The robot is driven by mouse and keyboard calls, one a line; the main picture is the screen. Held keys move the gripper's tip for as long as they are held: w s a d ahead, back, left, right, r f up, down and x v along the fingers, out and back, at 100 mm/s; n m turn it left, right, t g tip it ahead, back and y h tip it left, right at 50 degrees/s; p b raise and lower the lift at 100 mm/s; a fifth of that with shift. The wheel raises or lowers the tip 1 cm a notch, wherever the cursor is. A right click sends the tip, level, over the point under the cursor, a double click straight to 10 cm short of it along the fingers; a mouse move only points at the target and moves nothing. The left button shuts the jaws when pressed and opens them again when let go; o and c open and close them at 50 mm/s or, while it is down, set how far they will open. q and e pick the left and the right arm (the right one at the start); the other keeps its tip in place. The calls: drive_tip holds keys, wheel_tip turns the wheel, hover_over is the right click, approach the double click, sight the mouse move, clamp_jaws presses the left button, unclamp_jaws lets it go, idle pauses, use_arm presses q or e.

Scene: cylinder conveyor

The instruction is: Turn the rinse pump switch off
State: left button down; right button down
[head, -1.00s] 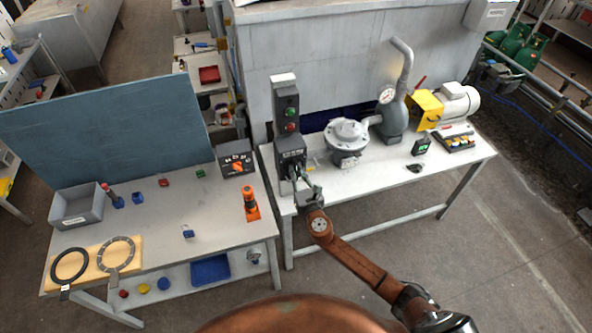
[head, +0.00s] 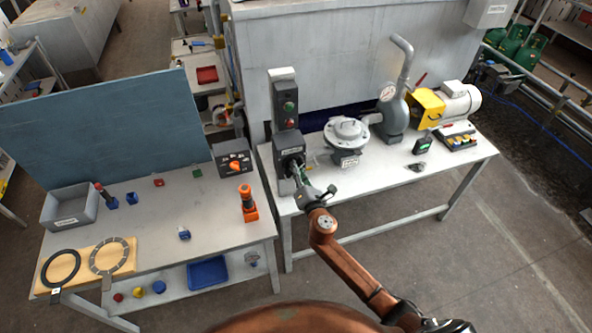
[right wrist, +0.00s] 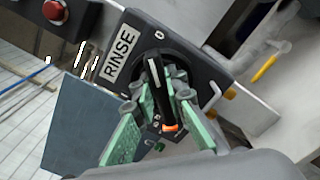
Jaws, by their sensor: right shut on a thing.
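The rinse pump switch is a black rotary handle (right wrist: 160,88) with a pale stripe, on a dark box (right wrist: 188,45) with a white RINSE label (right wrist: 121,54). In the right wrist view the handle's upper end points roughly toward a small "0" mark on the box; I cannot tell its exact setting. In the head view the switch box (head: 289,141) is low on a dark post at the bench's left end. My right gripper (head: 300,169) is at its front. Its green-padded fingers (right wrist: 163,97) are on both sides of the handle and shut on it. My left gripper is out of view.
The post carries a green button and a red button (head: 291,121) above the switch. A round grey pump (head: 347,132) stands on the bench (head: 385,178) to the right.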

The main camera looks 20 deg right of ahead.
drive_tip(key=m, duration=0.2)
drive_tip(key=m+b, duration=0.1)
drive_tip(key=m, duration=0.1)
drive_tip(key=shift+d+f+m, duration=0.15)
drive_tip(key=shift+f+m, duration=0.05)
drive_tip(key=shift+m, duration=0.1)
drive_tip(key=shift+f+m+b, duration=0.15)
drive_tip(key=shift+m+b, duration=0.35)
drive_tip(key=shift+m, duration=1.8)
drive_tip(key=c, duration=1.9)
unclamp_jaws()
drive_tip(key=shift+c, duration=0.2)
drive_tip(key=s, duration=1.2)
drive_tip(key=shift+d, duration=0.2)
